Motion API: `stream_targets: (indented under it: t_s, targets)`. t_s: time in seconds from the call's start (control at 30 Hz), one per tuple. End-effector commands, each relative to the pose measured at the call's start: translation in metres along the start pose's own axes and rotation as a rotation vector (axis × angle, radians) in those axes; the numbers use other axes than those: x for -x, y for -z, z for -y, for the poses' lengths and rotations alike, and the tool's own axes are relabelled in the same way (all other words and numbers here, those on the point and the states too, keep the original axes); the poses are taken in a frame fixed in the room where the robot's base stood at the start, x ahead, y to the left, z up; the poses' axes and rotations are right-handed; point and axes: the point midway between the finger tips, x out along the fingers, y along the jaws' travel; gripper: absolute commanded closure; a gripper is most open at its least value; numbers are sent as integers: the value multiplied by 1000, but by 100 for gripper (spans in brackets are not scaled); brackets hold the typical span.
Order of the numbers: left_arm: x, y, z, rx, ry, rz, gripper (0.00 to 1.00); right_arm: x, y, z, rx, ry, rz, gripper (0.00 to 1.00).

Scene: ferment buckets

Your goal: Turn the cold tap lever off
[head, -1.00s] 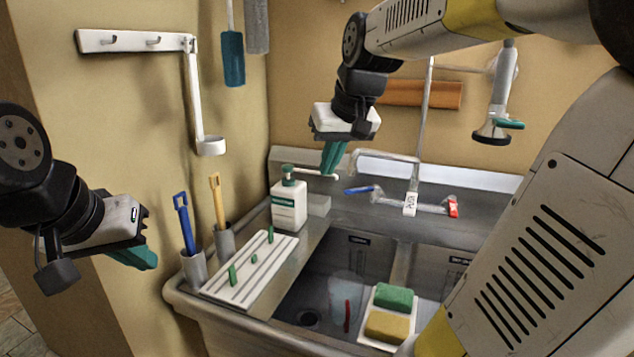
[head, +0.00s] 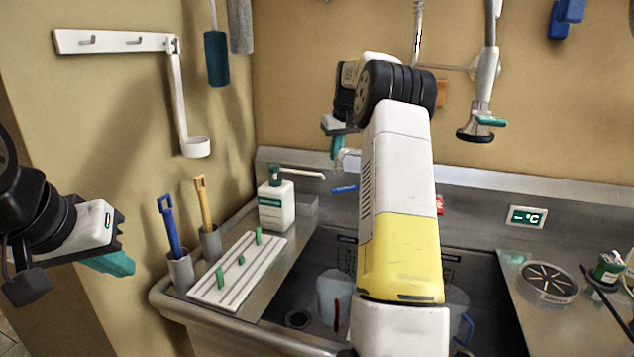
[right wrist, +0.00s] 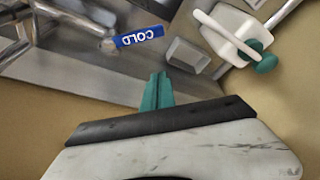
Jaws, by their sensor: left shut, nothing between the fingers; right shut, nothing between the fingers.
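The cold tap lever is blue. It shows in the right wrist view (right wrist: 139,37) with the word COLD on it, and in the head view its end (head: 344,190) peeks out left of my right arm. The tap body (right wrist: 107,43) is metal; in the head view my right arm hides most of it. My right gripper (right wrist: 157,92) is shut and empty, its teal fingers close to the lever with a visible gap in the wrist picture. It shows in the head view (head: 337,146) above and behind the lever. My left gripper (head: 125,266) is shut and empty at the left, away from the sink.
A soap bottle (head: 276,205) stands left of the tap. A white rack (head: 222,284) lies on the left ledge beside blue and yellow brushes in cups. A clear jug (head: 334,298) is in the sink. A round drain dish (head: 548,279) sits at the right.

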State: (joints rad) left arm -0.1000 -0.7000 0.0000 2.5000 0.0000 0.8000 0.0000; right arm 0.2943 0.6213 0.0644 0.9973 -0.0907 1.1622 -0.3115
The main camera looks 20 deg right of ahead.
Motion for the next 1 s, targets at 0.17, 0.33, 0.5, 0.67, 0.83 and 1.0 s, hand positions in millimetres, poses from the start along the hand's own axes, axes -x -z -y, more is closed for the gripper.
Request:
stream_targets:
  t_s: [0.17,0.33,0.5,0.67,0.83,1.0]
  targets:
    - [0,0,0,0,0,0,100,-14,2,-5,0,0,4,100]
    - [0,0,0,0,0,0,100,-41,1,-4,0,1,7,100]
    - [0,0,0,0,0,0,100,-79,1,-4,-1,1,7,100]
    - [0,0,0,0,0,0,100,-109,0,-5,-1,0,4,100]
    - [0,0,0,0,0,0,100,-97,-21,-5,-1,0,3,100]
    - [0,0,0,0,0,0,100,-93,-33,-4,0,0,3,100]
